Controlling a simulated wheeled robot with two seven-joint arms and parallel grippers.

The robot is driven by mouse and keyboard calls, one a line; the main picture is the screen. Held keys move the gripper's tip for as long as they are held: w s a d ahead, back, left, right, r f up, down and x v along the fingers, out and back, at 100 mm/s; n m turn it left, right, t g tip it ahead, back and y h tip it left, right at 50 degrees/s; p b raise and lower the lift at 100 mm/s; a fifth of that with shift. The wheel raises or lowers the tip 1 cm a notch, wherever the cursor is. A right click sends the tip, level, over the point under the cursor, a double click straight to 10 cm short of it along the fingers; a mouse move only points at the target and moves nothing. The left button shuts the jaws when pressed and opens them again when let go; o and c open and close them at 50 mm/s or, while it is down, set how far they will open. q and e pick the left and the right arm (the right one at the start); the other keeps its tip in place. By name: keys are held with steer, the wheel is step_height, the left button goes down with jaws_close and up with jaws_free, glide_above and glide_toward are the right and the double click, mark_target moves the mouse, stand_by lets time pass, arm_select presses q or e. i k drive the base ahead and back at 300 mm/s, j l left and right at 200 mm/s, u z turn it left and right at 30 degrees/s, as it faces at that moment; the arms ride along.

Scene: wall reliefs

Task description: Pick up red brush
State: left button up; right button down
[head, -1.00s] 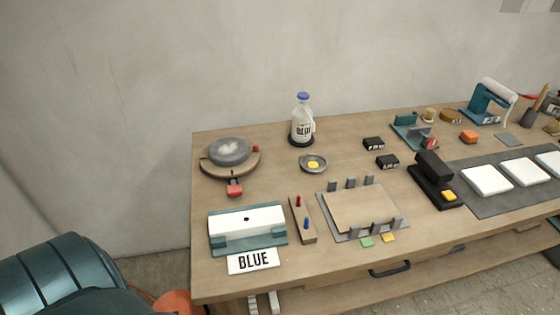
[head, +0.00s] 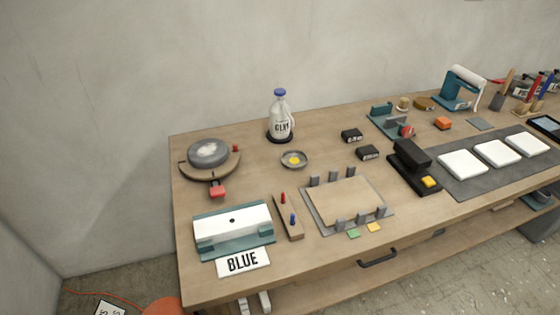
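A red upright tool (head: 534,92), which looks like a red brush, stands at the far right back of the workbench beside a blue one (head: 545,86). They seem to stand in a wooden holder (head: 520,111); it is too small to make out the bristles. A small red peg (head: 283,198) also sticks up from a narrow wooden block (head: 288,218) at the front left, next to a blue peg. Neither of my grippers is in view.
The wooden workbench (head: 230,285) runs from the left to the right edge. On it are a turntable (head: 208,171), a bottle (head: 280,118), a clamped board (head: 343,203), a black stamp-like device (head: 412,165) and white tiles (head: 462,164). A plain wall stands behind it.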

mark_target(538, 79)
steer(key=z, duration=1.35)
steer(key=i+l+u, duration=0.1)
steer(key=i+l, duration=0.25)
steer(key=i+l+u, duration=0.15)
steer(key=i+l, duration=0.15)
steer(key=l, duration=0.15)
steer(key=i+l+u, duration=0.1)
steer(key=i+l, duration=0.2)
steer(key=l, duration=0.2)
steer(key=i+l+u, duration=0.1)
steer(key=i+l, duration=0.15)
steer(key=l, duration=0.2)
steer(key=i+l+u, duration=0.15)
steer(key=i+l, duration=0.15)
steer(key=l, duration=0.2)
steer(key=i+l+u, duration=0.1)
steer(key=l, duration=0.45)
steer(key=i+l+u, duration=0.1)
steer(key=i+l, duration=0.2)
steer(key=l, duration=0.25)
steer(key=i+l+u, duration=0.15)
steer(key=l, duration=0.4)
steer(key=i, duration=0.05)
